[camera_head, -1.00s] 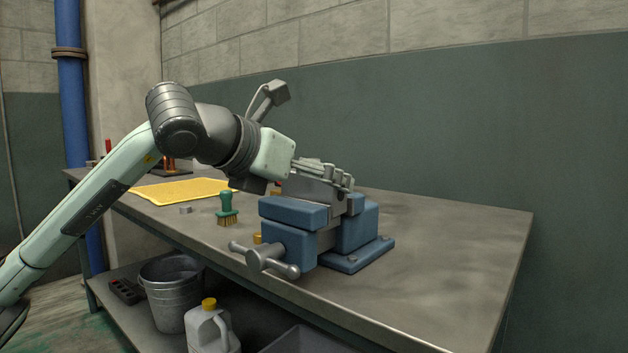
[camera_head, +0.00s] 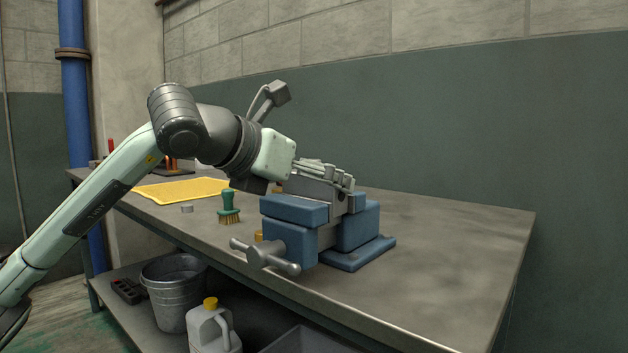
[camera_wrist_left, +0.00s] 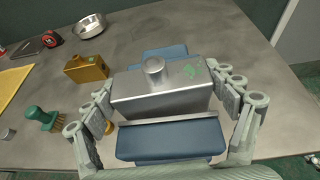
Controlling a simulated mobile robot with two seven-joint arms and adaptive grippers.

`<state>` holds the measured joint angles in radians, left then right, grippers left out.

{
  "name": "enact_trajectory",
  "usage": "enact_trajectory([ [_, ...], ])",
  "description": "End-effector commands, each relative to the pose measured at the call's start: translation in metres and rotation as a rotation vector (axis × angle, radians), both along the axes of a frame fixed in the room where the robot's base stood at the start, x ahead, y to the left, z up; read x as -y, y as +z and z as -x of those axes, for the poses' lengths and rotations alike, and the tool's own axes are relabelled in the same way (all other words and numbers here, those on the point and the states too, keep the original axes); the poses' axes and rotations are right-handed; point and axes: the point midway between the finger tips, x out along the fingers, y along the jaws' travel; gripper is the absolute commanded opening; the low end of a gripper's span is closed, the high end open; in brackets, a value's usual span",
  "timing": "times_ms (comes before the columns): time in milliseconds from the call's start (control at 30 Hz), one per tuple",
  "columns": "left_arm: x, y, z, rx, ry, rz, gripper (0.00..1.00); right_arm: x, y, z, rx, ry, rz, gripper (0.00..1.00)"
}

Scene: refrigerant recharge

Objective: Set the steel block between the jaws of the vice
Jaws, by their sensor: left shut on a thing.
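The steel block (camera_wrist_left: 162,100) is a grey metal block with a round knob on top and a green mark. It fills the space between my left gripper's fingers in the left wrist view. My left gripper (camera_head: 325,176) is shut on it, over the vice. The blue vice (camera_head: 293,210) stands on the bench with its handle toward the front edge. In the left wrist view, one blue vice part (camera_wrist_left: 170,140) shows on the near side of the block and another on the far side. I cannot tell how deep the block sits between the jaws. My right gripper is out of view.
A green brush (camera_head: 228,208), a small grey piece (camera_head: 187,209) and a yellow mat (camera_head: 181,190) lie left of the vice. A brass-coloured block (camera_wrist_left: 86,69) and a metal dish (camera_wrist_left: 90,25) are behind. The bench (camera_head: 450,240) is clear to the right.

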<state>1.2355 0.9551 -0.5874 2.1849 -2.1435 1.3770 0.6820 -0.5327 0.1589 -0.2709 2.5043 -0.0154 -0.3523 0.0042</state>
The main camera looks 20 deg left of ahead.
Motion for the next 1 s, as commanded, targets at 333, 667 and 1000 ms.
enact_trajectory([
  [333, 0.0, 0.001, 0.0, 0.002, 0.0, 0.001, 1.0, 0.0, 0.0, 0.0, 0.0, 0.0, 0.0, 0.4],
  [667, -0.006, 0.008, 0.017, 0.002, 0.002, -0.002, 1.0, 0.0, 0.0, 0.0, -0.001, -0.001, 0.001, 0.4],
  [1000, -0.026, 0.036, 0.079, 0.005, 0.002, 0.0, 1.0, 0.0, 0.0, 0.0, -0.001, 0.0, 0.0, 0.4],
])
